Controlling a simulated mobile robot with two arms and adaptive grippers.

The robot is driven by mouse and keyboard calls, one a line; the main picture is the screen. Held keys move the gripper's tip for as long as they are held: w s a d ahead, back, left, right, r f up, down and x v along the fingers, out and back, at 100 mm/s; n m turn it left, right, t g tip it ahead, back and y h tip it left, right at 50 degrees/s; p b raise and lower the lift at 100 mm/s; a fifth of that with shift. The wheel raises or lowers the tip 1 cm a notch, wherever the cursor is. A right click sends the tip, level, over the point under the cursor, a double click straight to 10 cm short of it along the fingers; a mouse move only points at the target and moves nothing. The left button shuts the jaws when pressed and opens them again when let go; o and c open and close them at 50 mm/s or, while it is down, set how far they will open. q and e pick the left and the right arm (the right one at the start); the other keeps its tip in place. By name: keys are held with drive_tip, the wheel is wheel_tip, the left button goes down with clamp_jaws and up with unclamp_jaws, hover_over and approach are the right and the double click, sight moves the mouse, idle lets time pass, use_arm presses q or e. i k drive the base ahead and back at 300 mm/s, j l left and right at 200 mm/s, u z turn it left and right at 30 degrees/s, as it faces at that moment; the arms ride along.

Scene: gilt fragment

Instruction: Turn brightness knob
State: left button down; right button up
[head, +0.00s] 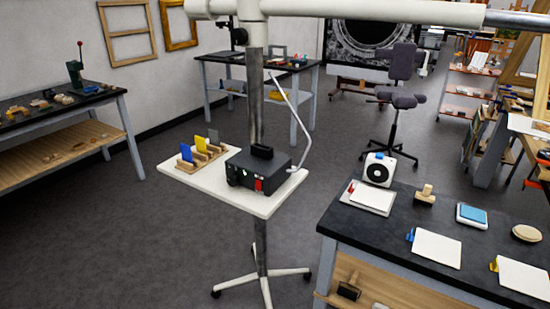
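A black control box (272,168) sits on a small white shelf (212,192) fixed to an upright metal post. Dark knob-like parts (235,175) show on its front left side, small and blurred. A red switch-like part (258,185) is to their right on the front. I cannot tell which part is the brightness knob or how it is turned. A pale curved cable or light guide (291,108) rises from the box's right side. Neither of my grippers is in view.
A wooden rack (190,165) with blue, yellow and grey cards stands left of the box. The post has a wheeled base (262,278) and a white boom (370,10) across the top. A dark-topped workbench (395,235) is at right. Open floor (120,240) lies at left.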

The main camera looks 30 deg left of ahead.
sight(233, 180)
drive_tip(key=i+l+u, duration=0.1)
drive_tip(key=i+u, duration=0.25)
drive_tip(key=i, duration=0.2)
drive_tip(key=i+l+u, duration=0.3)
drive_tip(key=i, duration=0.2)
